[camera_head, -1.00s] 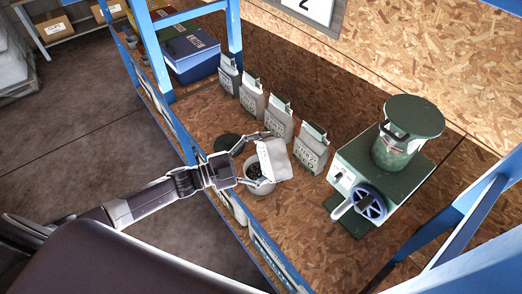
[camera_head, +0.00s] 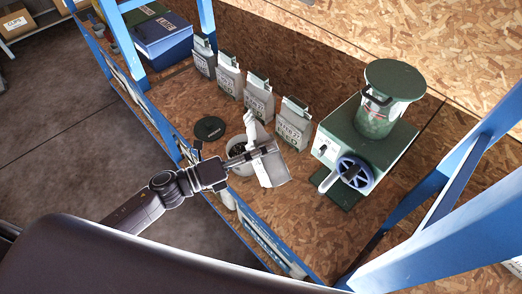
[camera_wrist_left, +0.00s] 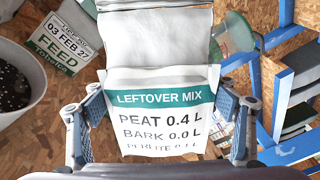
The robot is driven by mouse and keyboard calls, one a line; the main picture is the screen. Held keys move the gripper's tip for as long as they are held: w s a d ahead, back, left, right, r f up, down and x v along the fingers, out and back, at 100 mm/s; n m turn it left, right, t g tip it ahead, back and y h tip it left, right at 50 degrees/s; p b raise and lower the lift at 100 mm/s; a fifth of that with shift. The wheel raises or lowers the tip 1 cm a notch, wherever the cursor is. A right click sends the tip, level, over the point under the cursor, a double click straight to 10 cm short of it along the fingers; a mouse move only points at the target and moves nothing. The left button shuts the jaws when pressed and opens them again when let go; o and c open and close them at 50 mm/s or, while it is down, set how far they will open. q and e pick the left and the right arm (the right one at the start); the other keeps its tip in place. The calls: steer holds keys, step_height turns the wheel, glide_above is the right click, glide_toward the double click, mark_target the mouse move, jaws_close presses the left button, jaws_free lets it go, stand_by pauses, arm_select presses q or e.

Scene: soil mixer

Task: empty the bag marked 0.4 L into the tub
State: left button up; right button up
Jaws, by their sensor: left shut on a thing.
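My left gripper (camera_head: 262,150) is shut on a white bag (camera_head: 276,167), held tilted at the right rim of the tub. In the left wrist view the bag (camera_wrist_left: 160,85) has a green LEFTOVER MIX band and reads PEAT 0.4 L and BARK 0.0 L; the lowest line is partly cut off. The fingers (camera_wrist_left: 160,112) grip it from both sides. The white round tub (camera_head: 236,142) stands on the bench, partly hidden by gripper and bag. It also shows at the left of the wrist view (camera_wrist_left: 38,85), with dark, speckled contents. My right gripper is not in view.
Several labelled bags (camera_head: 258,97) stand in a row behind the tub. A dark round lid (camera_head: 210,129) lies left of it. A green machine (camera_head: 365,140) with a crank wheel stands at right. Blue posts (camera_head: 455,200) frame the bench (camera_head: 270,220), whose front right is clear.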

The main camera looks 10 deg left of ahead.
mark_target(251, 165)
arm_select(q)
steer(key=w+a+m+b, duration=0.1)
steer(key=m+b, duration=0.2)
steer(key=w+a+m+b, duration=0.1)
steer(key=m+b, duration=0.2)
steer(key=w+a+m+b, duration=0.1)
steer(key=w+m+b, duration=0.1)
steer(key=m+b, duration=0.1)
steer(key=shift+a+r+m, duration=0.2)
steer(key=shift+m, duration=0.3)
steer(key=shift+w+a+r+m+b, duration=0.4)
steer(key=shift+w+m+b, duration=0.05)
steer(key=shift+m+b, duration=0.5)
